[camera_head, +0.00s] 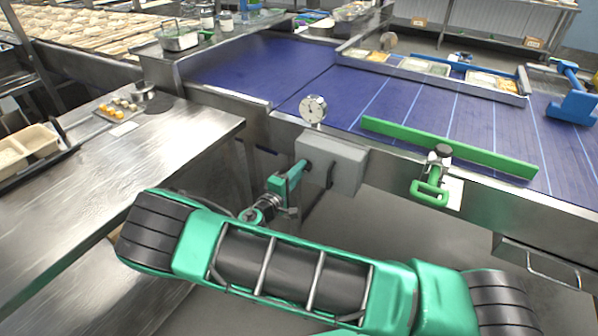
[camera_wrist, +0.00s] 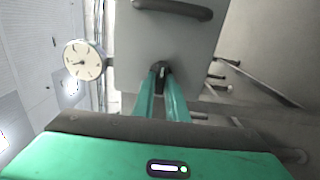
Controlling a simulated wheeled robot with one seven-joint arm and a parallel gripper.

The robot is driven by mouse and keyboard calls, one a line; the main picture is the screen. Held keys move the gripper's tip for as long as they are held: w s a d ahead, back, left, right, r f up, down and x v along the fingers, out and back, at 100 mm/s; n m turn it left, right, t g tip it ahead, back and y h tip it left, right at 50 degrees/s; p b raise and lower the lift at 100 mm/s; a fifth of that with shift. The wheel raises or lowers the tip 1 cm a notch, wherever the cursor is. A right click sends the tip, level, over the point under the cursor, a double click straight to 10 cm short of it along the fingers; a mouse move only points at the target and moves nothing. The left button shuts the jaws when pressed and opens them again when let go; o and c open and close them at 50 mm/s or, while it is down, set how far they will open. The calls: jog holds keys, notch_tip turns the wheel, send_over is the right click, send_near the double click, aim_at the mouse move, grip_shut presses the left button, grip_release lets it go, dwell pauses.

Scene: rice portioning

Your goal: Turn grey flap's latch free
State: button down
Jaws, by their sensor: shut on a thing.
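The grey flap (camera_head: 343,160) is the front of a grey box on the side of the blue conveyor. In the wrist view the flap (camera_wrist: 190,50) fills the upper middle, with a dark bar handle (camera_wrist: 172,8) near the top edge. My gripper (camera_head: 303,166) reaches the left part of the box. In the wrist view my gripper (camera_wrist: 161,72) has its two green fingers close together around a small dark latch (camera_wrist: 161,76) at the flap's edge. The fingertips hide much of the latch, so its angle is unclear.
A round dial gauge (camera_head: 313,108) stands above the box's left side. A green handle (camera_head: 430,189) and green guide bar (camera_head: 450,147) are to the right on the conveyor (camera_head: 400,105). A steel table (camera_head: 90,185) lies left.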

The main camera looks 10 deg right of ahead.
jog(key=c, duration=1.8)
grip_release()
jog(key=shift+a+f, duration=0.15)
jog(key=shift+a, duration=0.05)
jog(key=shift+o, duration=0.2)
jog(key=shift+d, duration=0.1)
jog(key=v, duration=1)
jog(key=shift+s+a, duration=0.2)
jog(key=shift+a, duration=0.1)
